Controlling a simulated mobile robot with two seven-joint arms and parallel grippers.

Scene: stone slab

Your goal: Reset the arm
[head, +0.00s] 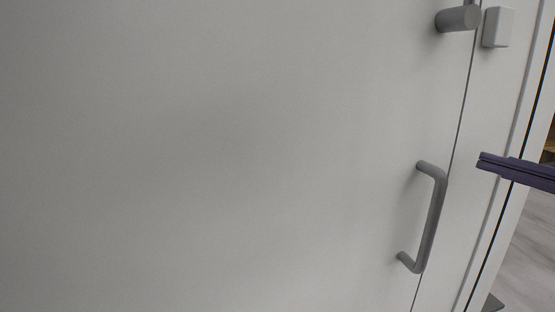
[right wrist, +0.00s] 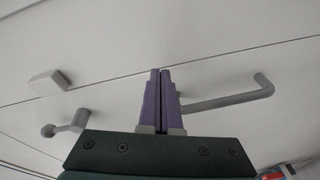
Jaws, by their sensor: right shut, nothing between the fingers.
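My right gripper (head: 482,160) comes in from the right edge of the head view, with dark purple fingers pressed together and empty. It is to the right of the grey bar handle (head: 434,220) on the white door (head: 220,150), apart from it in the picture. In the right wrist view the gripper (right wrist: 160,71) points ahead with its fingers closed. There the bar handle (right wrist: 230,100) shows just right of the fingers; I cannot tell the gap in depth. My left gripper is not in view.
A grey knob (head: 458,18) sits at the top right of the door, beside a small white box (head: 497,27) on the frame. A door seam runs down near the handle. Right of the frame, a wood-look floor (head: 525,240) shows. In the right wrist view a small red and blue item (right wrist: 276,173) is at the lower right.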

